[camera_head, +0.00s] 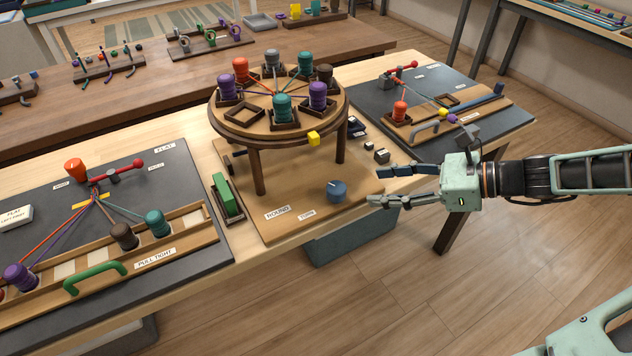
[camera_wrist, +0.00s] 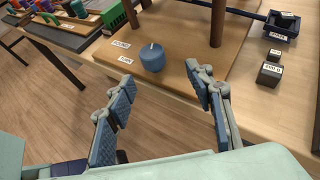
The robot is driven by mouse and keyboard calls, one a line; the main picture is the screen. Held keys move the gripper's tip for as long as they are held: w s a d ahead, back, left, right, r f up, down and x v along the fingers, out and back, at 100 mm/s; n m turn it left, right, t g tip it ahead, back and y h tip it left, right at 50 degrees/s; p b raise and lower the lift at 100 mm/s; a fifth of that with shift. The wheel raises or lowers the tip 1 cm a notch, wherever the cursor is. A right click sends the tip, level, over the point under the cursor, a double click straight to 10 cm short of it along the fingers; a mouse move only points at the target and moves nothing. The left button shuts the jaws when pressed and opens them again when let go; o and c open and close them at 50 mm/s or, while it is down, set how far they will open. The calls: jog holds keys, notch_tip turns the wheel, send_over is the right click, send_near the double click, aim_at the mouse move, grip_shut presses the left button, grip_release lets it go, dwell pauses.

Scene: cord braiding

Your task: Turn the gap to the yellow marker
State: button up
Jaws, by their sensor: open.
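The round wooden stand (camera_head: 222,121) carries several bobbins in dark square holders. One holder, the gap (camera_head: 245,113), is empty at the disc's front left. A blue knob (camera_head: 337,191) sits on the base board beside the TURN label. My gripper (camera_head: 377,186) is open and empty, right of the knob and apart from it. In the wrist view, the knob (camera_wrist: 153,58) shows beyond and between the open fingertips (camera_wrist: 160,75).
Stand legs (camera_head: 257,170) rise behind the knob. Small dark blocks (camera_head: 382,156) and a blue tray (camera_head: 357,128) lie on the table behind my gripper. A green block (camera_head: 227,195) is left of the base board. Side boards with cords flank the stand.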

aim_at(336, 186)
jog(key=shift+y, duration=0.4)
jog(key=b+x, duration=0.1)
jog(key=x, duration=0.2)
jog(key=b+x, duration=0.1)
jog(key=x, duration=0.3)
jog(key=s+b+x, duration=0.1)
jog(key=x, duration=0.2)
jog(key=shift+w+a+r, duration=0.1)
jog(key=shift+a+r, duration=0.2)
jog(key=shift+a, duration=0.25)
jog(key=c, duration=1.2)
jog(key=shift+o, duration=0.2)
jog(key=shift+r, duration=0.1)
